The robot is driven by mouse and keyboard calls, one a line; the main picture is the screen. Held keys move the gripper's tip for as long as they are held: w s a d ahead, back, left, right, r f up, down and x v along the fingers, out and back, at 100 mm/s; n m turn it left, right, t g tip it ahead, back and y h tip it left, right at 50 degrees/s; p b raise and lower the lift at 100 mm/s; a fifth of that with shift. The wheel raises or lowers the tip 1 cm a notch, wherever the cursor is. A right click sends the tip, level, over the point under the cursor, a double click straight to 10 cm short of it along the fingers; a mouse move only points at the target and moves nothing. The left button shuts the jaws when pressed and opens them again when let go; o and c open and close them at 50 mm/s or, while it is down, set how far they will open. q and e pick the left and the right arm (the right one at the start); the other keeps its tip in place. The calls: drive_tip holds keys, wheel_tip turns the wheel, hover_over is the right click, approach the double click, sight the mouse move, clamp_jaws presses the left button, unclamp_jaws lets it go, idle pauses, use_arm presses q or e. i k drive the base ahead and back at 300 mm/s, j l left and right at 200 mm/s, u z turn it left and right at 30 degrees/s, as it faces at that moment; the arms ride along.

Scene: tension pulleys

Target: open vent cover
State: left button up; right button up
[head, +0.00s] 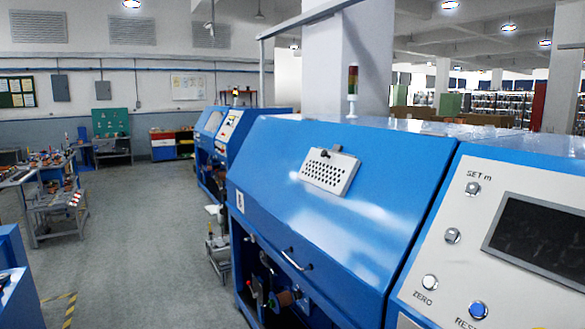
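A perforated white vent cover (329,172) sits on the sloped blue lid of the large machine (350,215) in the middle of the head view. It lies flat against the lid as far as I can see. A small dark knob or latch (325,153) shows at its upper edge. Neither of my grippers is in view, and nothing touches the vent cover.
A handle (296,260) is on the lid's lower edge. A control panel (490,235) with buttons and a dark screen stands at right. Open floor (140,245) lies left. A workbench (55,190) stands farther left. A signal light (352,85) rises behind the machine.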

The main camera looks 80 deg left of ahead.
sight(334, 173)
drive_tip(key=u, duration=2.45)
drive_tip(key=i+j, duration=0.45)
drive_tip(key=j, duration=0.15)
drive_tip(key=i+j, duration=0.45)
drive_tip(key=j, duration=0.15)
